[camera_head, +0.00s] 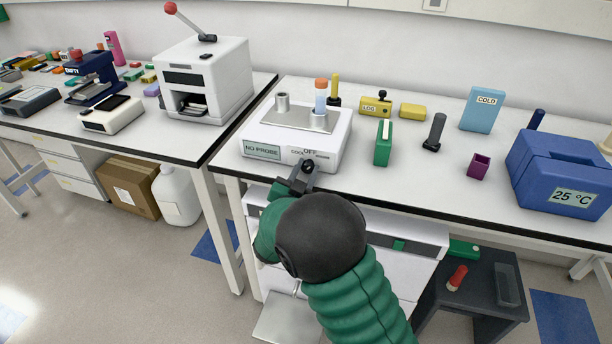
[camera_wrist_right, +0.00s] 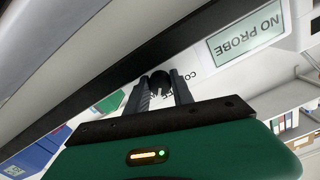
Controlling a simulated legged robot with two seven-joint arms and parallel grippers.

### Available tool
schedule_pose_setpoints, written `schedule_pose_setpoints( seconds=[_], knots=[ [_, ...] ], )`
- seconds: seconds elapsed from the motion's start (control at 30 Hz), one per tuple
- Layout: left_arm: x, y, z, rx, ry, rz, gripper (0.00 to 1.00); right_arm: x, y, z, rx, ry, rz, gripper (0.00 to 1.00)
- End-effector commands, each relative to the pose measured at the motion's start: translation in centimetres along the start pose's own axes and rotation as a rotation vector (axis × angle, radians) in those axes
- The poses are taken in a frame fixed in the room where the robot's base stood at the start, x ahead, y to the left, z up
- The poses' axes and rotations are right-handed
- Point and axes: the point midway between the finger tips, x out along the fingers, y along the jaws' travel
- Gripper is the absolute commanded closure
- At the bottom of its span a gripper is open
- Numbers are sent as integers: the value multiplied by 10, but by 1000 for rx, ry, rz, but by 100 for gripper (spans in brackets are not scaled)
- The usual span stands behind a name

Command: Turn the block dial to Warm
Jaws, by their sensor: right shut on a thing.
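The white block unit (camera_head: 337,133) stands near the front edge of the bench. Its front panel has a NO PROBE display (camera_head: 262,151) and a dark dial (camera_head: 308,165) with the labels COOL, OFF and a third, partly unreadable one around it. My right gripper (camera_head: 302,175) reaches the dial from the front. In the right wrist view the two fingers (camera_wrist_right: 159,88) lie on both sides of the round dark dial (camera_wrist_right: 160,80), shut on it. The dial's pointer is hidden by the fingers, so its setting cannot be told. My left gripper is not in view.
An orange-capped tube (camera_head: 320,96) and a metal cylinder (camera_head: 282,101) stand on the unit's top plate. A green box (camera_head: 383,143) and a black stand (camera_head: 434,132) are to the right. The bench edge (camera_head: 400,205) runs close below my gripper.

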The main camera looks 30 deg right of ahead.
Motion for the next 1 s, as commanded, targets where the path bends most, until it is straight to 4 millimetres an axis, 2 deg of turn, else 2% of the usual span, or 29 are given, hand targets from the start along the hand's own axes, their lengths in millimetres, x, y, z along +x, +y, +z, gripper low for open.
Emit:
schedule_pose_setpoints(
  seconds=[0.3,0.8,0.83,1.0],
  knots=[
    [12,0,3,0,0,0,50,-1,0,3,122,-5,-1,100],
    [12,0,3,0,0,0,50,-1,0,2,144,-6,-1,100],
    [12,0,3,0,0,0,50,-1,0,2,144,-6,-1,70],
    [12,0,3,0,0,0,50,-1,0,2,143,-4,0,50]
  ],
)
